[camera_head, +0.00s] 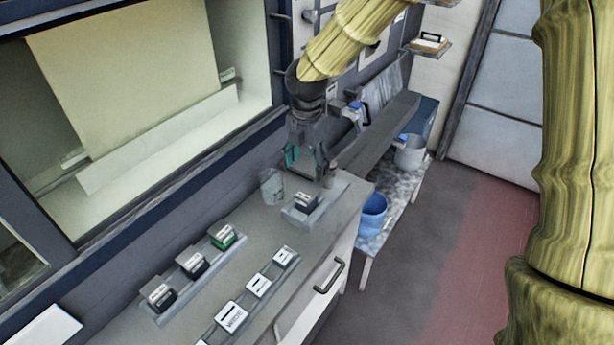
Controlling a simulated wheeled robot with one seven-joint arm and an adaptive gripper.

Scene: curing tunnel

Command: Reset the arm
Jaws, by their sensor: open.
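My gripper (307,165) is at the end of my yellow-sleeved arm, above the far end of the grey counter. Its fingers point down and stand apart, and I see nothing held between them. Just below it, a small dark block with a pale top (306,201) sits on a grey stand (318,213). The gripper looks apart from the block, though the exact gap is hard to tell. A clear cup (272,186) stands on the counter to the left of the stand.
On the counter (262,235) are a rack of dark and green blocks (195,262) and a row of white labelled cards (258,285). A blue bucket (372,214) and a grey bucket (411,152) stand on a lower shelf. A large window (130,70) borders the left. The floor at right is open.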

